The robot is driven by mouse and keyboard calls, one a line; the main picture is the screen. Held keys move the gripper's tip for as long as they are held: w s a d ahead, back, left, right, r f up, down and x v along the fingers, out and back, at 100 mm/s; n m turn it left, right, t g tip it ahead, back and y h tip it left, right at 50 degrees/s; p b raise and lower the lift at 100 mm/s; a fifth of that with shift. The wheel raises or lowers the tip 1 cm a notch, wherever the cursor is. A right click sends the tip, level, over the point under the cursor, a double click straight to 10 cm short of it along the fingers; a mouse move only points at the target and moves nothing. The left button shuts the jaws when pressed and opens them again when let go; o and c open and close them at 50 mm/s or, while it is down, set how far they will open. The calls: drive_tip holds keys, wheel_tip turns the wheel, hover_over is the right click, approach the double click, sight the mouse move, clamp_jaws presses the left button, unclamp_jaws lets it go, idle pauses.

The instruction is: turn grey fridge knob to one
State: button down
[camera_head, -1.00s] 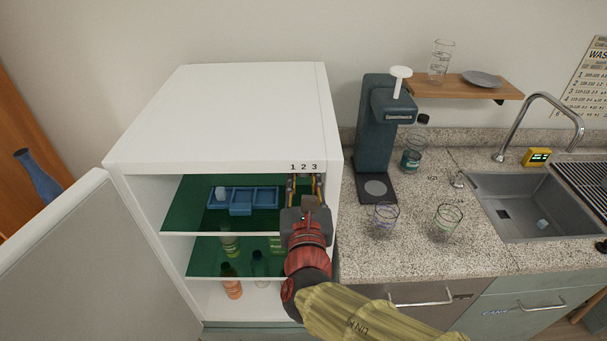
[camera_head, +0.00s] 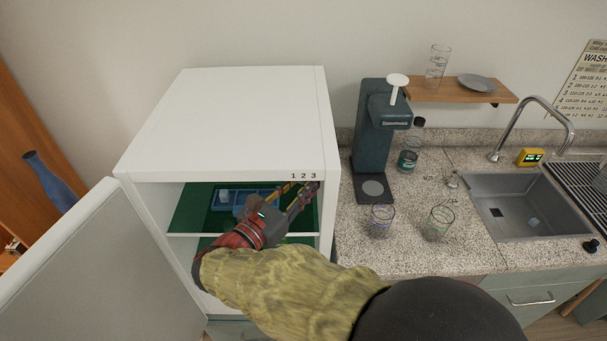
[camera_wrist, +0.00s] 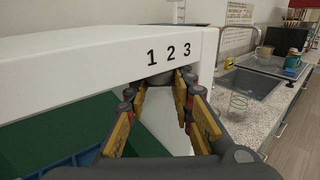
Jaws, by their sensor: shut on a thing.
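The white fridge (camera_head: 238,120) stands with its door open. The black marks 1, 2 and 3 (camera_head: 303,176) are on its upper front edge, towards the right corner. They also show in the wrist view (camera_wrist: 168,53). My gripper (camera_head: 303,189) reaches up from the lower left to just under these marks. In the wrist view its yellow-padded fingers (camera_wrist: 163,87) are on both sides of the grey knob (camera_wrist: 160,79), shut on it. The knob is mostly hidden by the fingers, and I cannot tell which number it points to.
The open door (camera_head: 95,265) is at the left. A blue tray (camera_head: 222,200) lies on the fridge's upper shelf (camera_head: 190,212), close behind my gripper. To the right, the speckled counter (camera_head: 400,255) holds glasses, a dark dispenser (camera_head: 377,140) and a sink (camera_head: 520,205).

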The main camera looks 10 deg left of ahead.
drive_tip(key=shift+r+m+g+h+p, duration=0.1)
drive_tip(key=shift+m+g+h+p, duration=1.05)
drive_tip(key=shift+h, duration=0.65)
drive_tip(key=shift+m+h+p, duration=0.3)
drive_tip(key=shift+m+h, duration=0.1)
drive_tip(key=shift+m, duration=0.05)
drive_tip(key=c, duration=1.8)
unclamp_jaws()
drive_tip(key=v, duration=1.2)
drive_tip(key=shift+a+r, duration=0.1)
